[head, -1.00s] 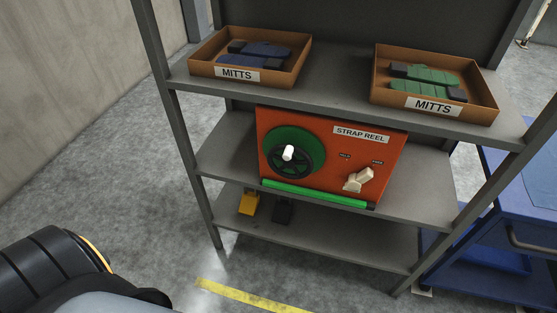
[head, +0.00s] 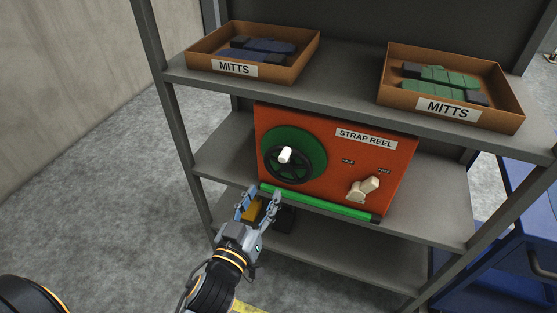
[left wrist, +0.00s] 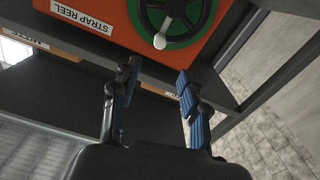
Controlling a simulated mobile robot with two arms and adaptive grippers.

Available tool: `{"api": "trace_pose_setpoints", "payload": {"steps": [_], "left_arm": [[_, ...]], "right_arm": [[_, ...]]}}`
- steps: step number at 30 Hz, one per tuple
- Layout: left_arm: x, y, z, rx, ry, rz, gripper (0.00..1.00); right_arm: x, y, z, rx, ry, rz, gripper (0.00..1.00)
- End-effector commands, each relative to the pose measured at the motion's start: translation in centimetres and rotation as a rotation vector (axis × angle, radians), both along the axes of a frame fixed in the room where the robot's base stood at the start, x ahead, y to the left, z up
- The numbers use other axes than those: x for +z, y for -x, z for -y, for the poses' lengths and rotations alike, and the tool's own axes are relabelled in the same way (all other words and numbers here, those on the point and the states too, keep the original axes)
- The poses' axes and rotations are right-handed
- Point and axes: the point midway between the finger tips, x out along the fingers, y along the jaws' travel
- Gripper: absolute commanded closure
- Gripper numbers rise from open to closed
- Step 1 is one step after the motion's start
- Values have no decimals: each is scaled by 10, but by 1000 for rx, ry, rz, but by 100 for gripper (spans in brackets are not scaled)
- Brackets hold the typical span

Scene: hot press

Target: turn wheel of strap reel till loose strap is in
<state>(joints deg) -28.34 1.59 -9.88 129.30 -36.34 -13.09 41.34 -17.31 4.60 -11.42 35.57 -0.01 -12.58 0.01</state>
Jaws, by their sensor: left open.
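The orange strap reel box (head: 335,140) stands on the middle shelf. Its dark hand wheel (head: 290,166) has a white knob (head: 285,155) at its upper left, in front of a green disc (head: 312,138). A green strip (head: 325,205) runs along the box's lower front edge; I cannot tell whether it is strap. A beige lever (head: 364,188) sits at right, its labels too small to read. My left gripper (head: 262,199) is open and empty, below and in front of the wheel. The left wrist view shows its spread fingers (left wrist: 157,75) short of the wheel (left wrist: 178,12) and knob (left wrist: 160,41). My right gripper is not in view.
Two brown trays labelled MITTS, a left one (head: 197,62) and a right one (head: 395,92), sit on the shelf above. A rack post (head: 183,145) stands left of the reel. A blue cart (head: 490,262) stands at right.

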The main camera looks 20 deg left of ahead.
Motion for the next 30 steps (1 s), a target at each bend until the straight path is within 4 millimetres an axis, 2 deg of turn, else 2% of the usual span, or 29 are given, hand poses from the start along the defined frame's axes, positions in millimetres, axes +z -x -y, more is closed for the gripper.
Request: {"api": "trace_pose_setpoints", "payload": {"steps": [5,15,21,30], "left_arm": [[4,-35,1,-1,-3,4,55],[3,-103,3,-1,-3,1,55],[1,-122,4,-1,-1,0,55],[0,-127,4,-1,-1,-1,55]], "right_arm": [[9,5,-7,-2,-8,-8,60],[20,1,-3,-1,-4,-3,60],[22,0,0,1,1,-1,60],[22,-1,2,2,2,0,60]]}}
